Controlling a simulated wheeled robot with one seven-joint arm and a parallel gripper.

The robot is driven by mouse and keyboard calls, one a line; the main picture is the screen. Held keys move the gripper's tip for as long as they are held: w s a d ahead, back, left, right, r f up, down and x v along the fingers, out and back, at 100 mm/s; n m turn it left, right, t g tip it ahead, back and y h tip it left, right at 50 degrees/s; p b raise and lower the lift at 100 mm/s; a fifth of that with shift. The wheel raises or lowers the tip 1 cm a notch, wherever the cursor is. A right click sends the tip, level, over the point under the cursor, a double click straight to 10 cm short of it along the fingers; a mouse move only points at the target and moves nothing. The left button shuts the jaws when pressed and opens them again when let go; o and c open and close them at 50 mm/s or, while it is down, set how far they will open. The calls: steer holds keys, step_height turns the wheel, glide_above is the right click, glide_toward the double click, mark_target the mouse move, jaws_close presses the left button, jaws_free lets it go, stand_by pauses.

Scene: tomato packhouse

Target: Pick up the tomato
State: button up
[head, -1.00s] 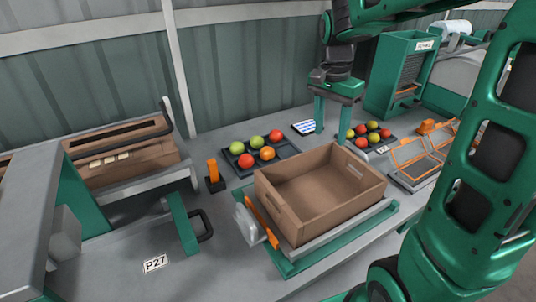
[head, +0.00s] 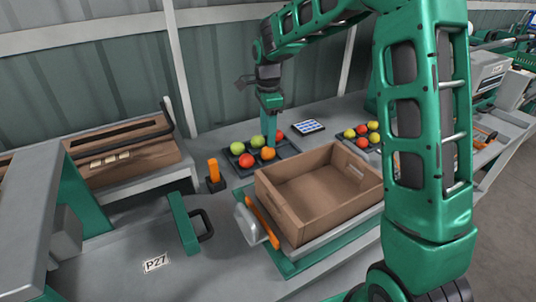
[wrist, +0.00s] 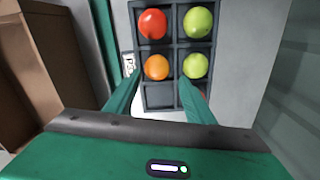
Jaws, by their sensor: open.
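Several tomatoes sit in a dark compartment tray (head: 289,147): a red one (head: 246,160), an orange one (head: 267,153), two green ones (head: 237,148) and another red one behind my gripper's fingers. My gripper (head: 271,137) is open and empty above the tray, pointing down. In the wrist view, the orange tomato (wrist: 156,67) shows near the gap between the fingertips, with a green one (wrist: 195,65) to its right. A red one (wrist: 152,24) and a green one (wrist: 198,22) lie beyond. The right finger mostly hides the last red tomato.
An open cardboard box (head: 318,188) stands on a green-framed stand in front of the tray. An orange upright handle (head: 213,170) stands left of the tray. A tablet (head: 307,127) lies behind, and a second tray of tomatoes (head: 362,142) is to the right.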

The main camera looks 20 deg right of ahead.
mark_target(268, 153)
steer(key=shift+s+d+f, duration=0.1)
steer(key=shift+f, duration=1.5)
steer(key=shift+s+f, duration=0.1)
steer(key=shift+f, duration=1.45)
steer(key=c, duration=0.5)
